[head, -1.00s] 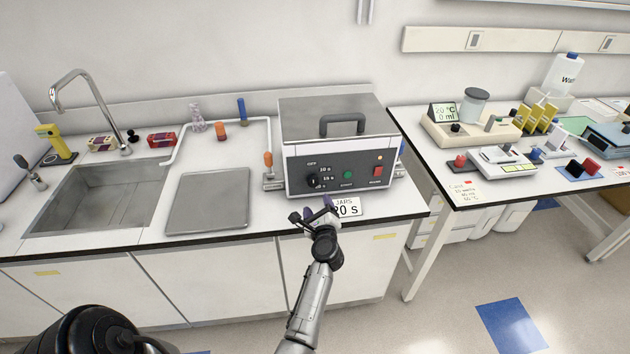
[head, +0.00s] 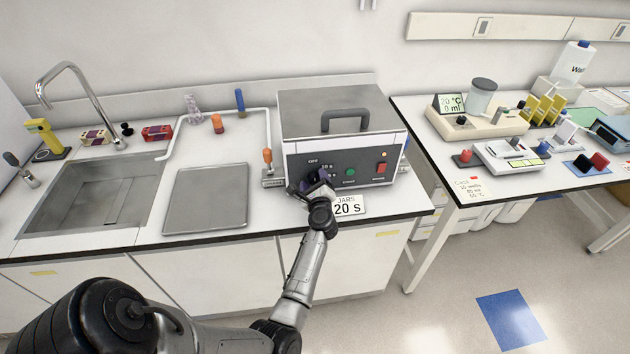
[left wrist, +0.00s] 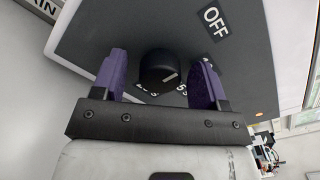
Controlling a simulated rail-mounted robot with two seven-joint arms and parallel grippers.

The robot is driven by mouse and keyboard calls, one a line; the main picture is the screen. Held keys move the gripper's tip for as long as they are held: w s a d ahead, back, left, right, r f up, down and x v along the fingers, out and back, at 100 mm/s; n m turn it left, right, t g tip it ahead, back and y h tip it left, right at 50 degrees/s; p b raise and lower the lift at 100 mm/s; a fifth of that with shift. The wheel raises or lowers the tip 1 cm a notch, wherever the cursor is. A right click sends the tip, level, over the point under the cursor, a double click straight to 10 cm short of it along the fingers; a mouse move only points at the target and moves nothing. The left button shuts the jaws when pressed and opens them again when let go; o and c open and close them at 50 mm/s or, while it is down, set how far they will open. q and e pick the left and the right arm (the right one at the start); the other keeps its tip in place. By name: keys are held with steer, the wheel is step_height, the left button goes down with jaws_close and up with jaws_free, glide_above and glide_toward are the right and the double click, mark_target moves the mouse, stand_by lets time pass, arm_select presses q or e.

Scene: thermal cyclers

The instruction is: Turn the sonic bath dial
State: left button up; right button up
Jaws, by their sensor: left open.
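The sonic bath (head: 337,119) is a grey metal box with a lid handle and a dark front panel, standing on the bench. Its black dial (left wrist: 160,70) shows in the left wrist view, with a white pointer line and an OFF label (left wrist: 213,17) nearby. My left gripper (head: 312,184) is at the left part of the panel. In the left wrist view its purple fingers (left wrist: 160,75) are open, one on each side of the dial, with gaps visible. In the head view the gripper hides the dial. My right gripper is not in view.
A card reading "JARS 20 s" (head: 348,206) lies in front of the bath. A green button (head: 350,172) and a red switch (head: 381,168) sit right of the dial. A metal tray (head: 207,199) and sink (head: 85,200) are to the left.

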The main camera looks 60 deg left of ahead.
arm_select(q)
steer(key=c, duration=0.9)
